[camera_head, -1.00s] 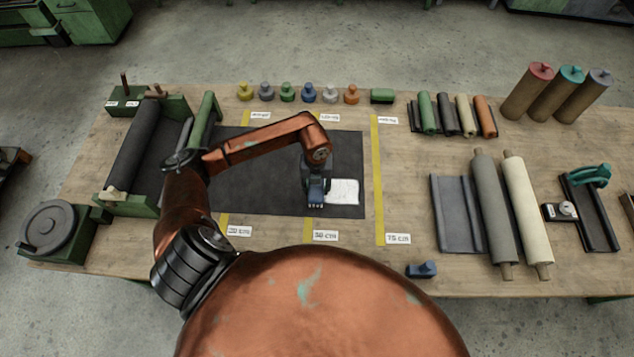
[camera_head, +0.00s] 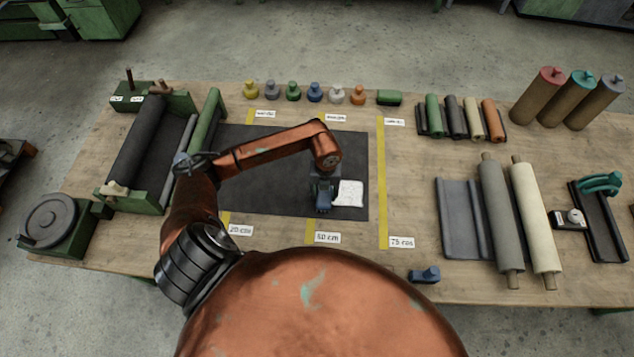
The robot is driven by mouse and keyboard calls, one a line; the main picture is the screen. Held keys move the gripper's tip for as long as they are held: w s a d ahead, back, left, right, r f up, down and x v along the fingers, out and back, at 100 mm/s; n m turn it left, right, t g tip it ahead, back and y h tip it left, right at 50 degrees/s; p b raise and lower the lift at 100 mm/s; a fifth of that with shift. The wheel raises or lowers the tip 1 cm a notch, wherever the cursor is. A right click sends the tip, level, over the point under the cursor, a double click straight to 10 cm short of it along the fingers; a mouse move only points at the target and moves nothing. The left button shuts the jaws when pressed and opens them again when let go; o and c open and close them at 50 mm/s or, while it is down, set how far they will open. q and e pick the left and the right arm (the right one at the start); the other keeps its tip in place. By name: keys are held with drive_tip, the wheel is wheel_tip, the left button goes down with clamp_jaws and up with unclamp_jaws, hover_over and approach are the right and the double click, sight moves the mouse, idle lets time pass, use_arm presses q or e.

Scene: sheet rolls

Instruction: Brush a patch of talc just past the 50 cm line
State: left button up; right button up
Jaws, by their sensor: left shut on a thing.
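A dark sheet (camera_head: 268,190) lies flat on the table, running from the roll stand at left to just short of the 75 cm line. A white talc patch (camera_head: 350,193) is on the sheet near its right edge, right of where the yellow 50 cm line (camera_head: 310,238) passes under it. My left gripper (camera_head: 323,200) points down at the patch's left edge, shut on a small bluish tool (camera_head: 323,206), probably the brush. The gripper hides most of the tool and perhaps the patch's left edge. Contact with the sheet cannot be told. My right gripper is out of view.
The roll stand (camera_head: 114,199) is at left. Several coloured knobbed pieces (camera_head: 293,92) line the back. A blue block (camera_head: 425,275) is at the front edge. Bare table lies around the 75 cm line (camera_head: 382,190).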

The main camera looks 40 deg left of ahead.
use_arm(q)
drive_tip(key=shift+s+a, duration=0.25)
drive_tip(key=shift+a, duration=0.4)
wheel_tip(320, 180, up, 3)
drive_tip(key=shift+f+p, duration=0.15)
drive_tip(key=shift+p, duration=0.45)
drive_tip(key=shift+s+r+p, duration=0.1)
drive_tip(key=shift+r+p, duration=1.75)
drive_tip(key=shift+r, duration=0.9)
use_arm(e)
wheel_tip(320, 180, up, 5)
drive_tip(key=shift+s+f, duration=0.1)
